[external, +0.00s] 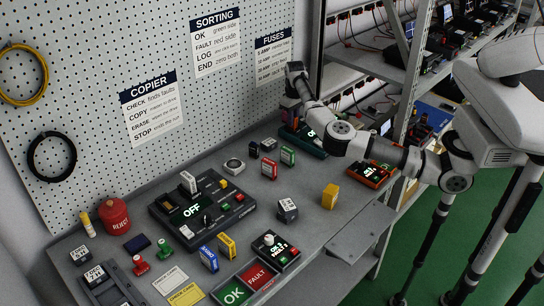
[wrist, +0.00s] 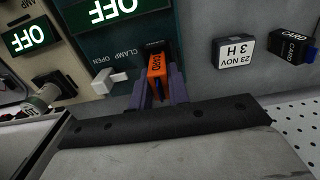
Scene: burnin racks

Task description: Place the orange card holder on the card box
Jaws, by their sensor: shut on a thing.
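The orange card holder (wrist: 157,75), marked CARD, is between the two purple-grey fingers of my gripper (wrist: 159,88) in the wrist view. My gripper is shut on it. The holder is at a dark part of the teal clamp unit (wrist: 105,50), beside the words CLAMP OPEN; I cannot tell whether it touches or sits in it. In the external view my gripper (external: 290,108) points down over the back of the bench, at the left end of the teal unit (external: 305,141). The holder is not clear there. I cannot tell for certain which thing is the card box.
A white lever (wrist: 108,81) stands close beside the holder. A black CARD piece (wrist: 291,47) and a 23 NOV block (wrist: 234,52) lie to one side. The orange-edged tester (external: 370,174), yellow block (external: 330,197) and OFF panel (external: 200,209) share the bench. The pegboard rises behind.

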